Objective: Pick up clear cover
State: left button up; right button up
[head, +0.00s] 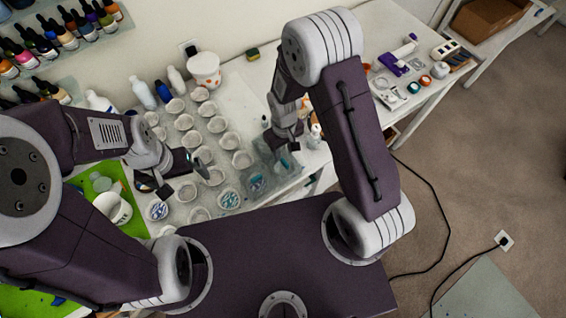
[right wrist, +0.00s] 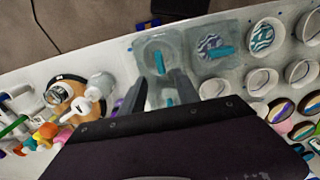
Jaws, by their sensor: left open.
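Clear covers with teal handles lie on the table in the right wrist view. One cover (right wrist: 151,45) is just beyond my right fingertips, and another (right wrist: 229,62) is over a blue-and-white swirled cup. A further teal handle shows between my right fingers. My right gripper (right wrist: 160,80) is open, with its fingers apart and nothing visibly gripped. In the head view my right gripper (head: 288,146) is low over the translucent covers at the table's front edge, partly hiding them. My left gripper (head: 182,177) is open over the cups at the left.
Several white cups (head: 184,122) stand in rows across the table. A white bucket (head: 204,68) and bottles (head: 143,95) stand behind them. A green mat (head: 128,190) with a white mug (head: 112,207) is at the left. Tools (head: 394,66) lie at the right.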

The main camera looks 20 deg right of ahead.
aim_at(285, 162)
jog(key=s+f+p, duration=0.1)
jog(key=s+f, duration=0.1)
jog(key=f, duration=0.1)
jog(key=shift+d+f+p, duration=0.1)
jog(key=shift+d+p, duration=0.05)
jog(key=shift+p, duration=0.2)
jog(key=shift+w+f, duration=0.1)
jog(key=shift+f, duration=0.3)
jog(key=shift+w+f, duration=0.35)
jog(key=shift+w, duration=0.15)
jog(key=shift+c, duration=0.4)
jog(key=c, duration=0.5)
jog(key=shift+s+r, duration=0.1)
jog(key=shift+s, duration=0.05)
grip_shut()
jog(key=shift+s, duration=0.15)
pick_arm(q)
jog(key=shift+s+d+r, duration=0.1)
jog(key=shift+s+r, duration=0.25)
jog(key=shift+r, duration=0.25)
jog(key=shift+s+d+r, duration=0.1)
jog(key=shift+s+r, duration=0.2)
jog(key=shift+r, duration=0.3)
jog(key=shift+w, duration=0.15)
pick_arm(e)
jog(key=shift+w, duration=0.2)
jog(key=shift+s, duration=0.1)
